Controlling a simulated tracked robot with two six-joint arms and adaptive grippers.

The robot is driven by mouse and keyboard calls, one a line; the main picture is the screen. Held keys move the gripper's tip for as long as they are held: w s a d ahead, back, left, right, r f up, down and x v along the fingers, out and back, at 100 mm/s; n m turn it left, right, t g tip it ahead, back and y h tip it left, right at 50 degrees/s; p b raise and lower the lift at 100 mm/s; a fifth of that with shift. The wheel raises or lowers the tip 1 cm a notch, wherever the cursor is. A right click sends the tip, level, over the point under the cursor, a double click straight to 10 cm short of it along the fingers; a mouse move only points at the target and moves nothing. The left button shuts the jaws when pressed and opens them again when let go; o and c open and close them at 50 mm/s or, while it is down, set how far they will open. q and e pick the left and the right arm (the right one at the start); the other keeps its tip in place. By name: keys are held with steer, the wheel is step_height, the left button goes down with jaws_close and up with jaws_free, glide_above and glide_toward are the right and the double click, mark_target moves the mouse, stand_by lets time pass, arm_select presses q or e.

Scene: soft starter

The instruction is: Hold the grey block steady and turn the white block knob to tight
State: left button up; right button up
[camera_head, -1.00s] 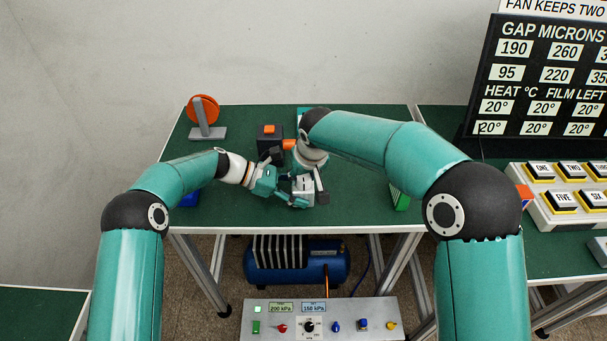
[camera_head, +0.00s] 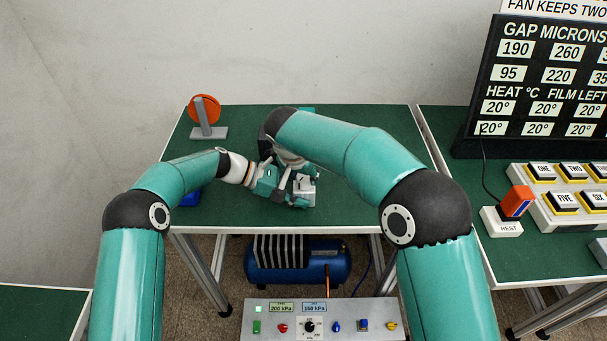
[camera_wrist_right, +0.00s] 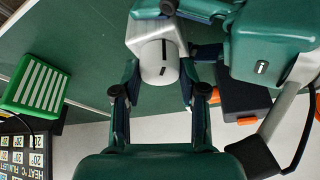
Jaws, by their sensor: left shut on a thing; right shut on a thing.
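The pale grey-white block (camera_head: 305,187) is near the front middle of the green table in the head view. It also shows in the right wrist view (camera_wrist_right: 146,29). A round, light knob (camera_wrist_right: 160,62) with a dark line faces the right wrist camera on the block's side. My left gripper (camera_head: 294,194) is shut on the block, coming from the left; its fingers are at the top of the wrist view. My right gripper (camera_wrist_right: 158,78) is shut on the knob, one finger on each side. In the head view, my right arm partly covers it.
An orange disc on a grey stand (camera_head: 207,115) is at the back left. A dark box with an orange button (camera_wrist_right: 243,97) is nearby. A green striped block (camera_wrist_right: 37,85) lies aside.

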stand_by(0.4)
steer(key=o, duration=1.2)
steer(key=shift+c, duration=0.2)
